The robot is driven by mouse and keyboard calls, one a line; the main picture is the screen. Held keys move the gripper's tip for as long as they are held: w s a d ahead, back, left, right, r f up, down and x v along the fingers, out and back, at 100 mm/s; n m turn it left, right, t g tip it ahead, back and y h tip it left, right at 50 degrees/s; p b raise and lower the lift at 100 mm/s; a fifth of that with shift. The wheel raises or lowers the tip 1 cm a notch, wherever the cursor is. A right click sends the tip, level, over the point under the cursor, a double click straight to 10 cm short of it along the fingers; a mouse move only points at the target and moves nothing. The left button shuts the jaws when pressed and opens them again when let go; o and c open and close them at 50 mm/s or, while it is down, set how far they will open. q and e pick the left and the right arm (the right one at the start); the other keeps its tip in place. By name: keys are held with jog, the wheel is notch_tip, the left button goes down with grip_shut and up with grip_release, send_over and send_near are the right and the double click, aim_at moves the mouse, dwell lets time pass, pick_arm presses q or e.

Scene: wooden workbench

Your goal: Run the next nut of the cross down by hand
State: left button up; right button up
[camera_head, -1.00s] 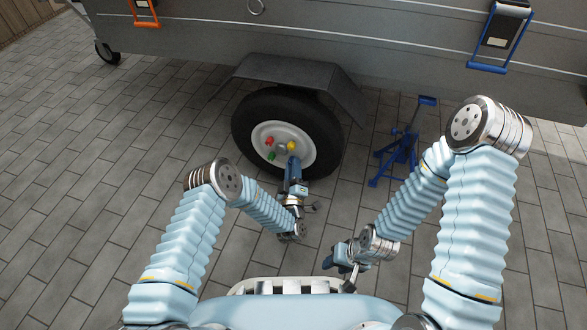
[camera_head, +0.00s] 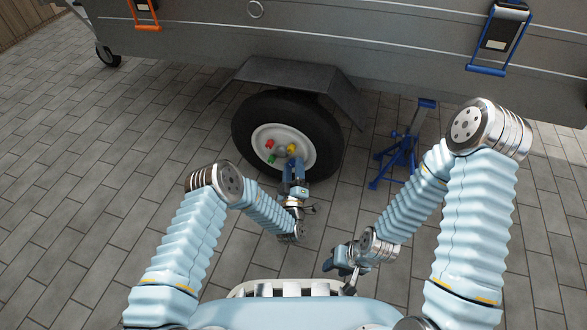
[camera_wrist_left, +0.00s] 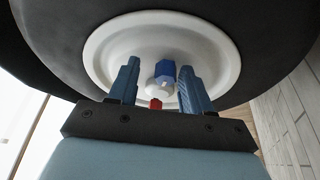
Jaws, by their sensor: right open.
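The wheel (camera_head: 246,125) has a white rim with a red nut (camera_head: 268,144), a green nut (camera_head: 271,159) and a yellow nut (camera_head: 291,149) in the head view. My left gripper (camera_head: 296,163) is at the lower right of the rim. In the left wrist view its two fingers stand apart, with a blue nut (camera_wrist_left: 165,70) showing in the gap, clear of both fingers. A pale hub end (camera_wrist_left: 160,88) and a red nut (camera_wrist_left: 155,104) show below it. In the head view my left gripper hides the blue nut's place. My right gripper (camera_head: 337,262) is open and empty, low over the floor.
A grey trailer body (camera_head: 330,50) and mudguard (camera_head: 290,75) overhang the wheel. A blue jack stand (camera_head: 399,150) stands right of it. Orange (camera_head: 146,14) and blue (camera_head: 497,40) latches hang on the trailer side.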

pick_arm(q)
jog(key=p+v, duration=0.6)
jog(key=v, duration=0.7)
jog(key=shift+s, duration=0.4)
jog(key=shift+f, duration=0.1)
